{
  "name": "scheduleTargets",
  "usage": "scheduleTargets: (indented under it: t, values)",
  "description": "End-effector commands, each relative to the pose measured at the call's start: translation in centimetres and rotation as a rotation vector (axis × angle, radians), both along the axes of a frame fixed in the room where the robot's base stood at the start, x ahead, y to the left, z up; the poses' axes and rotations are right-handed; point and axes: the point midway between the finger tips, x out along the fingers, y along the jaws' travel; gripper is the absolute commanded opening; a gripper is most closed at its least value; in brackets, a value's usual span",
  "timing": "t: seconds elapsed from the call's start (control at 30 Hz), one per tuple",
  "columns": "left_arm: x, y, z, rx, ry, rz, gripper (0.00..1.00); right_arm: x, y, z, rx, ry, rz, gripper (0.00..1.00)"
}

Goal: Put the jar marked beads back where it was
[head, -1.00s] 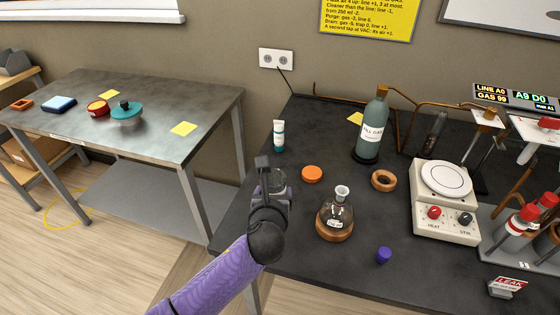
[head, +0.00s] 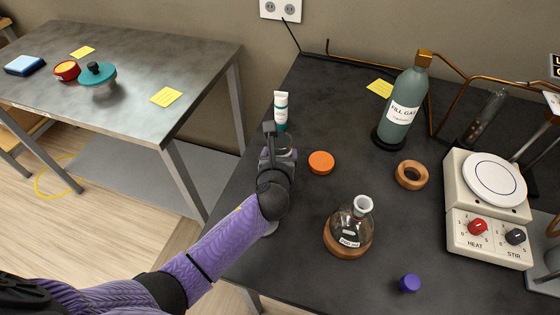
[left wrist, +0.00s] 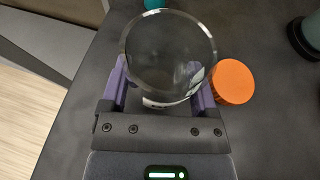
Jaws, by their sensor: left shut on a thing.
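A clear glass jar (head: 285,143) is between the fingers of my left gripper (head: 277,155), near the left edge of the dark bench. In the left wrist view the jar (left wrist: 170,50) shows its round open mouth, with the purple fingers shut on its sides. Part of a white label shows low on it, but I cannot read it. Whether its base touches the bench is hidden. An orange lid (head: 321,162) lies just right of the jar; it also shows in the left wrist view (left wrist: 233,82). My right gripper is out of view.
A white tube (head: 281,112) stands just behind the jar. A flask (head: 349,228) on a cork ring, a purple cap (head: 409,284), an empty ring (head: 411,175), a gas bottle (head: 403,108) and a hotplate (head: 487,210) stand to the right. Yellow notes lie on the bench (head: 380,88) and side table (head: 166,96).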

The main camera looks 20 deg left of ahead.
Motion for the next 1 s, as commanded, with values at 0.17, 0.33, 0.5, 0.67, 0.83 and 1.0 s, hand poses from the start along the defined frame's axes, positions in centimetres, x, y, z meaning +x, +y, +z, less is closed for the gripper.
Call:
scheduleTargets:
  t: [0.17,0.33,0.5,0.67,0.83,1.0]
  values:
    - [0.0,0.0,-0.7,-0.001,0.000,0.000,0.12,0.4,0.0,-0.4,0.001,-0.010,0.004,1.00]
    - [0.0,0.0,-1.0,0.000,0.000,0.000,0.12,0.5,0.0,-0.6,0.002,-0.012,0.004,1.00]
    - [0.0,0.0,-0.9,0.000,0.000,0.000,1.00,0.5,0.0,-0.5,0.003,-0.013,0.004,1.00]
    - [0.0,0.0,-0.9,-0.001,0.000,0.000,1.00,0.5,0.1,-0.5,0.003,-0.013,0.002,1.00]
    - [-1.5,-0.3,0.3,0.000,0.001,-0.001,1.00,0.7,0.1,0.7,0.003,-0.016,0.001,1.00]
    - [-5.2,-1.1,2.1,-0.001,0.001,-0.002,1.00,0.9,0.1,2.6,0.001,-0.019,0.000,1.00]
